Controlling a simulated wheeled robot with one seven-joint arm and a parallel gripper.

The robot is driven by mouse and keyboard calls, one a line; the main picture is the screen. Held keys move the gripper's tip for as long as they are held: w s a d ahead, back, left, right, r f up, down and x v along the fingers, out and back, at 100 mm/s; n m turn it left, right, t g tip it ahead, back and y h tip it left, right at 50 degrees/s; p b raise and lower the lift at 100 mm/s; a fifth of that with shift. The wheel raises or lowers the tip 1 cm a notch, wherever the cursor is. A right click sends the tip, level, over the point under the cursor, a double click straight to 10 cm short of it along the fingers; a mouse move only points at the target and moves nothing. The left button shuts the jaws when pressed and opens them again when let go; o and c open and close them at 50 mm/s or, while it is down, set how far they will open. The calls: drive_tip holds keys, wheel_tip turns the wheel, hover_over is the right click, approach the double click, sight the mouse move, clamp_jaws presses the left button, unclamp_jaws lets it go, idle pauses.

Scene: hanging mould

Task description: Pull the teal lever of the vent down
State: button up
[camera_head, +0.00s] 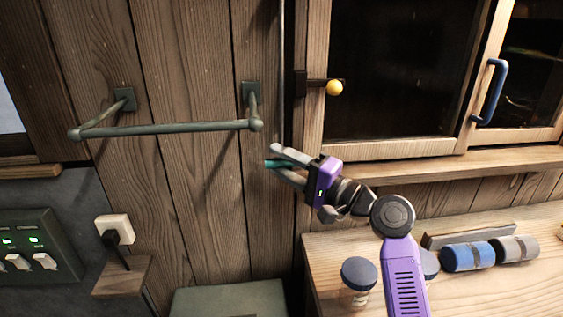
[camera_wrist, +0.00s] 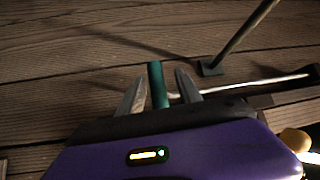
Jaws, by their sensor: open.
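The teal lever (camera_wrist: 156,82) shows in the wrist view as a short teal bar between the two fingers of my gripper (camera_wrist: 160,92). A gap shows between the bar and the finger on its right; the finger on its left is closer, and I cannot tell whether it touches. In the head view the teal tip (camera_head: 272,164) sticks out between the fingertips of my gripper (camera_head: 276,158), in front of the wooden plank wall. My gripper is open around the lever. The rest of the vent is not clearly visible.
A grey-green wall rail (camera_head: 170,128) is just left of and above my gripper. A yellow knob (camera_head: 334,88) sticks out by the cabinet at the upper right. A wooden counter (camera_head: 490,285) with jars and rollers is lower right. A switch panel (camera_head: 40,250) is lower left.

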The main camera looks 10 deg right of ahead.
drive_tip(key=b+v, duration=0.1)
drive_tip(key=v, duration=0.6)
drive_tip(key=shift+s+d+b, duration=0.2)
drive_tip(key=shift+s+b, duration=0.05)
drive_tip(key=shift+b, duration=0.05)
